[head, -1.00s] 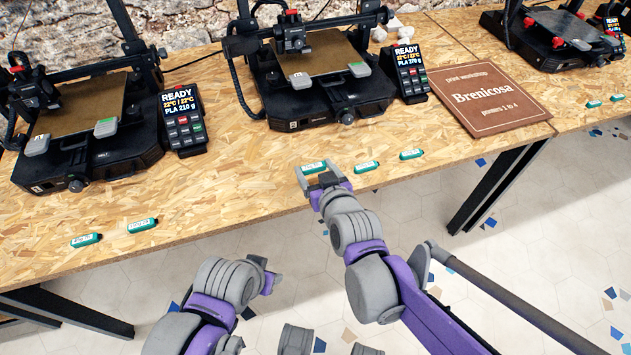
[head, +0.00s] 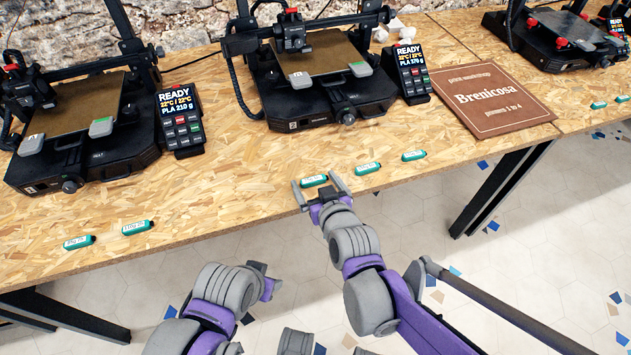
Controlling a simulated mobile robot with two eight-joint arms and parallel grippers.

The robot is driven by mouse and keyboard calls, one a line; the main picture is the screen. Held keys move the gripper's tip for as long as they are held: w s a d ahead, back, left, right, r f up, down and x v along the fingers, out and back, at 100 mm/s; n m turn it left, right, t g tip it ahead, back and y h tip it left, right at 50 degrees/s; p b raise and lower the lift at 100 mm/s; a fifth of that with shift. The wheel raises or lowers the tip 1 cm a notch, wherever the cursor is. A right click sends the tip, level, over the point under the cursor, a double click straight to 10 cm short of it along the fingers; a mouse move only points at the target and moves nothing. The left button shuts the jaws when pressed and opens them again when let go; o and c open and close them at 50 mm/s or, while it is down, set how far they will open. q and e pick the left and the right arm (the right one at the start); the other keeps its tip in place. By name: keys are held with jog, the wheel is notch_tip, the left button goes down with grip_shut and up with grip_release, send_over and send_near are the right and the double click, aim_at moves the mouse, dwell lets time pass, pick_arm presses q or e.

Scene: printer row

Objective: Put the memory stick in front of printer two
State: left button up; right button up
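A green memory stick (head: 314,181) with a white label lies near the table's front edge, before the middle printer (head: 325,105), whose front plate appears to read 2. My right gripper (head: 320,188) is open with its two fingers apart on either side of this stick. I cannot tell whether they touch it. Two more similar sticks, one in the middle (head: 368,168) and one further right (head: 414,155), lie beside it. Their labels are too small to read. My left gripper (head: 268,283) hangs low in front of the table, away from the sticks; its fingers are unclear.
Two more sticks (head: 137,228) (head: 79,242) lie before the left printer (head: 85,150). Keypad displays stand beside the left (head: 180,120) and middle (head: 411,72) printers. A brown sign (head: 492,100) lies at right, near another printer (head: 565,35). The front strip between stick groups is clear.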

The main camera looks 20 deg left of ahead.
jog(key=shift+r, duration=0.1)
jog(key=shift+s+d+r, duration=0.15)
jog(key=shift+s+r, duration=0.05)
jog(key=shift+s, duration=0.05)
jog(key=p+v, duration=0.2)
jog(key=v, duration=0.9)
jog(key=shift+p, duration=0.3)
jog(key=shift+s+d, duration=0.15)
jog(key=s+d+f+m+g+h, duration=0.2)
jog(key=s+d+f, duration=0.1)
jog(key=d, duration=0.5)
jog(key=s+d+f+m+g+h, duration=0.2)
jog(key=s+d, duration=0.3)
jog(key=d, duration=0.3)
jog(key=s+d+f+m+g+h, duration=0.2)
jog(key=s+d+f+h, duration=0.1)
jog(key=d, duration=0.5)
jog(key=shift+s+f+m+g+h, duration=0.3)
jog(key=shift+s+f+m+g, duration=0.1)
jog(key=shift+s+f, duration=0.55)
jog(key=shift+s+d+r, duration=0.1)
jog(key=shift+d+r, duration=0.05)
